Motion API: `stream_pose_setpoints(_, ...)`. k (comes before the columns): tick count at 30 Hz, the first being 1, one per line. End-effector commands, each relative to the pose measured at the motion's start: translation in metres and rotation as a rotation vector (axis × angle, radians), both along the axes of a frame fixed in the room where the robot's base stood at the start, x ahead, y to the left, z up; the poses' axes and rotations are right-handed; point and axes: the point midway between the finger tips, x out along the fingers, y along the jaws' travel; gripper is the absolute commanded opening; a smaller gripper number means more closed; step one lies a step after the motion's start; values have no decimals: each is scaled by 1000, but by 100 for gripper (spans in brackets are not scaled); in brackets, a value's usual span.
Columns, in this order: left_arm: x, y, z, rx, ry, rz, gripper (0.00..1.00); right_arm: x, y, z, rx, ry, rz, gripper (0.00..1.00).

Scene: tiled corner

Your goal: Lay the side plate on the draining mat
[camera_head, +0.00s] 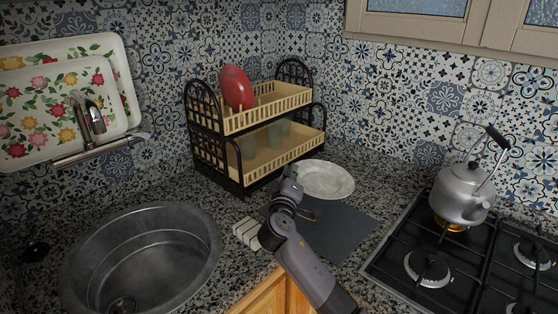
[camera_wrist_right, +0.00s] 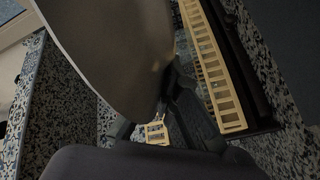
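The side plate (camera_head: 326,179) is pale with a patterned rim; in the head view it shows behind the dark grey draining mat (camera_head: 340,232). My right gripper (camera_head: 290,187) is at the plate's left rim. In the right wrist view the plate (camera_wrist_right: 110,45) is a large shaded disc, its edge between the dark fingers (camera_wrist_right: 160,108); the gripper appears shut on that rim. The plate seems held above the counter, its exact height unclear. My right forearm hides the mat's left part. My left gripper is out of view.
A two-tier dish rack (camera_head: 272,160) with a red plate (camera_head: 236,88) and cups stands behind. A sink (camera_head: 140,262) is at left, a small cream slatted object (camera_head: 246,233) beside my arm. The hob (camera_head: 415,245) with a kettle (camera_head: 462,195) is right of the mat.

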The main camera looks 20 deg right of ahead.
Motion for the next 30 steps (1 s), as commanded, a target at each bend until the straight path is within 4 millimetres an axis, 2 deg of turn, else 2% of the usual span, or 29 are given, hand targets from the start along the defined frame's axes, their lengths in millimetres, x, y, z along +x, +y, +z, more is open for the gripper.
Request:
stream_pose_setpoints(10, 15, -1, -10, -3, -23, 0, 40, -2, -1, -14, -8, 4, -6, 0)
stream_pose_setpoints(30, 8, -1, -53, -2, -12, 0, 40, -1, -1, -68, -7, 4, -5, 0)
